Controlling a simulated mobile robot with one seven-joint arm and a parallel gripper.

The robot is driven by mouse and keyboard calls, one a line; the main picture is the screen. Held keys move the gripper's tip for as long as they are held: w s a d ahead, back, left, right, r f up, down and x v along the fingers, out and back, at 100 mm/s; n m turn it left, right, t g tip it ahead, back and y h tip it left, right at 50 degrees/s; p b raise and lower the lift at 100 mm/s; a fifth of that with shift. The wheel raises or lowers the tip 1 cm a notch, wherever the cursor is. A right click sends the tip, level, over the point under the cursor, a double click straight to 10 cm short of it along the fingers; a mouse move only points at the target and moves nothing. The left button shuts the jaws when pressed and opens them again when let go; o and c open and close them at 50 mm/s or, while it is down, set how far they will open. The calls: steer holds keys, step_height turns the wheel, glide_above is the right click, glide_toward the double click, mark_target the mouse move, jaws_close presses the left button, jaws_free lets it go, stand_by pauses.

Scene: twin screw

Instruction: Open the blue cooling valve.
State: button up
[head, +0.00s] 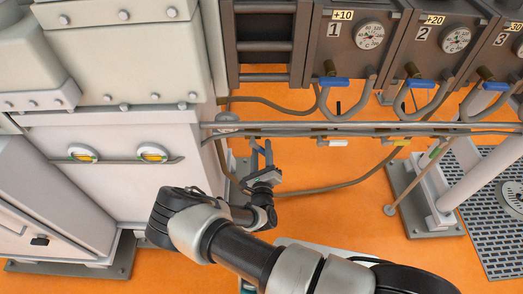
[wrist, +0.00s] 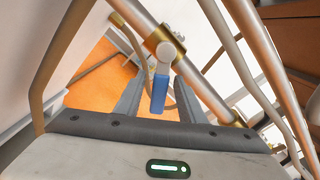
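A valve with a blue-gripped lever (wrist: 160,94) shows in the wrist view. Its pale lever arm hangs from a brass fitting (wrist: 163,45) on a slanted grey pipe. My gripper (wrist: 157,80) has its two grey fingers apart, with the blue grip between them in the picture. A gap shows on each side of the grip; I cannot tell how deep it lies between the fingers. In the head view my gripper (head: 262,152) points up, just under the long horizontal pipes. There I cannot clearly separate this lever from the fingers.
Numbered units with gauges (head: 370,36) stand at the top right, with several blue levers (head: 333,82) below. Long grey pipes (head: 350,126) cross above my gripper. White (head: 332,142) and yellow handles sit along them. A pale cabinet (head: 120,200) stands left. Orange floor shows below.

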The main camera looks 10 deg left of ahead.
steer(key=p+v, duration=0.2)
steer(key=v, duration=1.5)
steer(key=shift+s+d, duration=0.15)
steer(key=shift+s, duration=0.05)
